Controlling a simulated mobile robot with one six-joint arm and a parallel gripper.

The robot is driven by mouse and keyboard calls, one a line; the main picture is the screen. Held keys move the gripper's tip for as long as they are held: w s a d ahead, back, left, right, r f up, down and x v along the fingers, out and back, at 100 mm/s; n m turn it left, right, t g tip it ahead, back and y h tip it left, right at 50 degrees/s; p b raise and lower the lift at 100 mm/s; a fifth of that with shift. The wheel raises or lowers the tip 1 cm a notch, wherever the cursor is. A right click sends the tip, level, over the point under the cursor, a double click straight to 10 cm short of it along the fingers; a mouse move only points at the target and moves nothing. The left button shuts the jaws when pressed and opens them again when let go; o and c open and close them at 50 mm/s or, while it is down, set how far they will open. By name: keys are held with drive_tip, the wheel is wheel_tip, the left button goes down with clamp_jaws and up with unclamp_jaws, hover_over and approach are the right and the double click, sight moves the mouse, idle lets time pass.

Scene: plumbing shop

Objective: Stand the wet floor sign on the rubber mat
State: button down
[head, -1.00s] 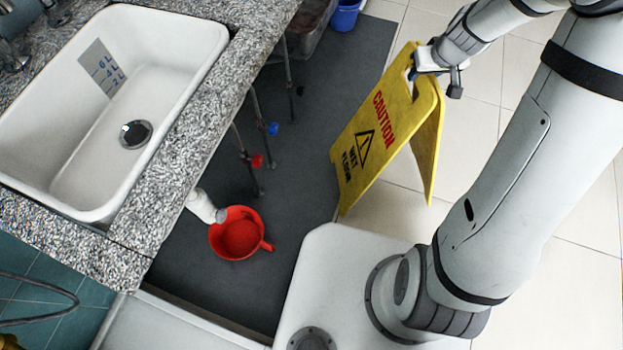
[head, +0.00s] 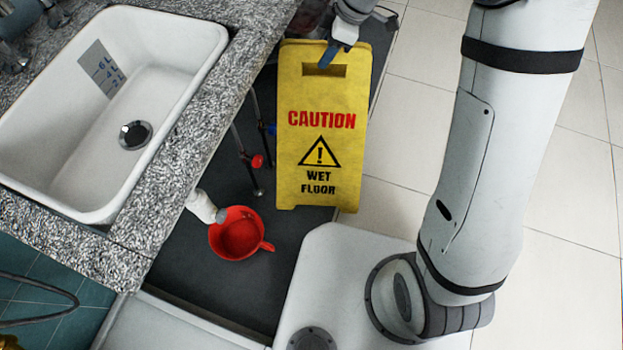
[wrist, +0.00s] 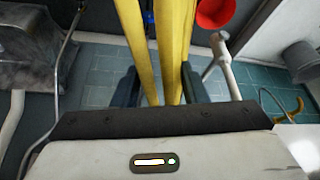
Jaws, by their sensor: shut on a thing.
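The yellow wet floor sign (head: 321,180) faces the head camera with its caution text upright. My gripper (head: 330,52) is shut on its top edge at the handle slot. In the wrist view my gripper (wrist: 160,88) has its dark fingers on either side of the two yellow panels of the sign (wrist: 146,40). In the head view the sign appears over the right part of the dark rubber mat (head: 215,270). Whether its feet touch the mat or hang above it I cannot tell.
A granite counter (head: 190,165) with a white sink (head: 60,150) is at the left. Valves with red (head: 257,161) and blue handles are behind the sign. Pale tiles (head: 400,130) are clear at the right.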

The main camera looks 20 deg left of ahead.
sight(318, 80)
drive_tip(key=shift+s+a+r+n, duration=0.15)
drive_tip(key=shift+a+n, duration=0.1)
drive_tip(key=shift+a, duration=0.15)
drive_tip(key=shift+s+a+r+n, duration=0.15)
drive_tip(key=shift+a+n, duration=0.1)
drive_tip(key=shift+a, duration=0.15)
drive_tip(key=shift+a+f, duration=0.1)
drive_tip(key=shift+f, duration=0.2)
wheel_tip(318, 80, down, 9)
drive_tip(key=b, duration=0.3)
drive_tip(key=shift+f, duration=0.25)
drive_tip(key=c, duration=0.9)
unclamp_jaws()
drive_tip(key=shift+s, duration=0.1)
drive_tip(key=shift+o, duration=0.2)
